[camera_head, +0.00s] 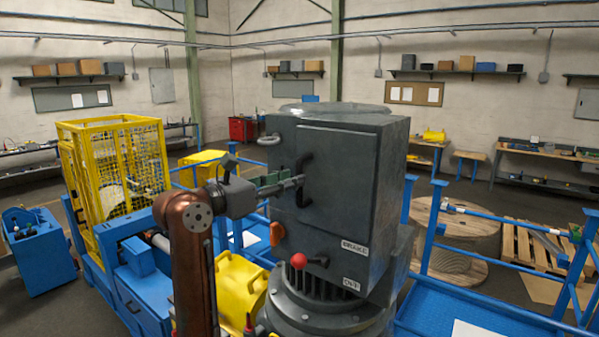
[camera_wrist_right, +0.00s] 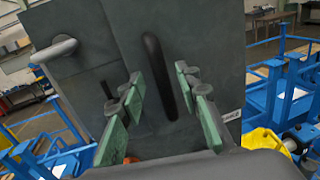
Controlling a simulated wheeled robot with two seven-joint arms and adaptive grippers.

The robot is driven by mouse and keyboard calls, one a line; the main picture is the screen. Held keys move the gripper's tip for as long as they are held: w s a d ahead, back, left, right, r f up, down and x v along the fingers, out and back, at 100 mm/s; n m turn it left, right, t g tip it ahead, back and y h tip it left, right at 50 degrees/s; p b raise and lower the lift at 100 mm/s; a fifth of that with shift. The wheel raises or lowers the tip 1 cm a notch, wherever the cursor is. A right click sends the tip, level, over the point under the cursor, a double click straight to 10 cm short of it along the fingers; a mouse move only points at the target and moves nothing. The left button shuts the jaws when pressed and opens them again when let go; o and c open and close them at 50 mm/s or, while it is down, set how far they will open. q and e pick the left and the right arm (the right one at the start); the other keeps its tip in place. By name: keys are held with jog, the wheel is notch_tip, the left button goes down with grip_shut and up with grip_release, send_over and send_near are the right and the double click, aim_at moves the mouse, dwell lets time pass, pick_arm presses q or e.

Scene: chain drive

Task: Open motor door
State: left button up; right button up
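The motor is a tall dark grey housing with a flat door (camera_head: 342,206) on its front, which looks shut. A black bar handle (camera_head: 304,190) stands upright near the door's left edge. It also shows in the right wrist view (camera_wrist_right: 159,75). My right gripper (camera_head: 294,182) reaches in from the left at handle height. Its green-padded fingers (camera_wrist_right: 160,85) are open, one on each side of the handle, with visible gaps; how deep the handle sits between them is hard to tell. My left gripper is not in view.
A grey bent handle (camera_head: 268,140) sticks out of the housing's left side. A lever with a red knob (camera_head: 299,261) and an orange part (camera_head: 277,233) sit lower down. Blue railings (camera_head: 500,220) and a yellow mesh cage (camera_head: 115,165) flank the motor.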

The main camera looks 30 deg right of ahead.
aim_at(299, 203)
jog(key=shift+p+x, duration=0.45)
jog(key=shift+x, duration=1.35)
jog(key=shift+c, duration=0.7)
jog(key=shift+s, duration=0.1)
grip_shut()
